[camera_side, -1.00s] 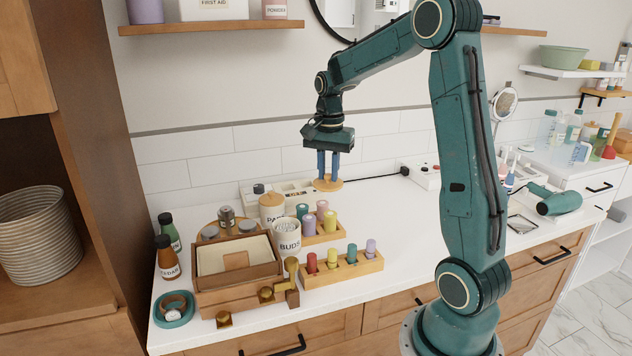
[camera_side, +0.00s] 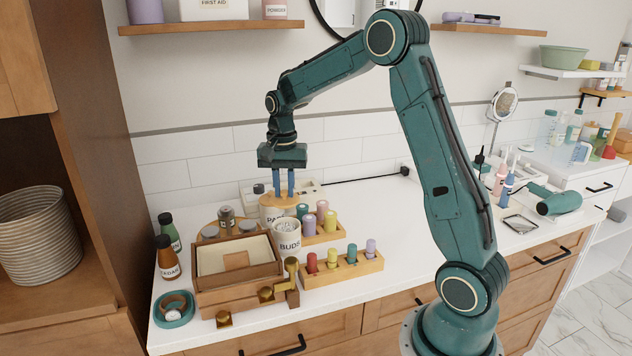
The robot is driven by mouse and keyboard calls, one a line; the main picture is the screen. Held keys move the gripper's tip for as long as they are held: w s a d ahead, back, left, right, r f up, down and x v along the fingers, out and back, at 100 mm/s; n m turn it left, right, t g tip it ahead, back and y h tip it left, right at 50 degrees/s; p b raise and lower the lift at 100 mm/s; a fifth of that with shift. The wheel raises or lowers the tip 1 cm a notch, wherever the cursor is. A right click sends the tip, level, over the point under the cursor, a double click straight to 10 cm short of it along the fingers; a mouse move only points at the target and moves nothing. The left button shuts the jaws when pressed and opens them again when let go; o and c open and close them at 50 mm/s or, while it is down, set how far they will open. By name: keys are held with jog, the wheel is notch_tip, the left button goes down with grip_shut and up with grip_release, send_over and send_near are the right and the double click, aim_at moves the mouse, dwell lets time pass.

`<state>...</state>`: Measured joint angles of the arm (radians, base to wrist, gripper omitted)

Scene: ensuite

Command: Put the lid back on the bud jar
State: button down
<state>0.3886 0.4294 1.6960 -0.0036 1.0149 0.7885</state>
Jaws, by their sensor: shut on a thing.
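The bud jar (camera_side: 287,241) is a white jar labelled BUDS. It stands upright on the counter with its top open and white buds showing inside. My gripper (camera_side: 284,193) points down and is shut on the round wooden lid (camera_side: 279,200). It holds the lid level, above and slightly left of the bud jar's mouth in this view. The lid overlaps the top of a second white jar (camera_side: 269,216), with a partly hidden label, behind the bud jar. I cannot tell the exact gap between the lid and either jar.
A wooden box (camera_side: 238,262) stands left of the bud jar. Wooden racks with coloured bottles (camera_side: 343,270) stand to its right. Dark bottles (camera_side: 167,258) are at the far left. The counter's middle right (camera_side: 400,225) is clear.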

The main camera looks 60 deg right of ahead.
aim_at(285, 198)
jog(key=shift+f, duration=2.95)
jog(key=shift+f, duration=0.2)
dwell(0.3)
jog(key=c, duration=0.7)
grip_release()
jog(key=shift+c, duration=0.2)
jog(key=shift+r, duration=0.2)
jog(key=shift+r, duration=3.3)
jog(key=shift+c, duration=0.3)
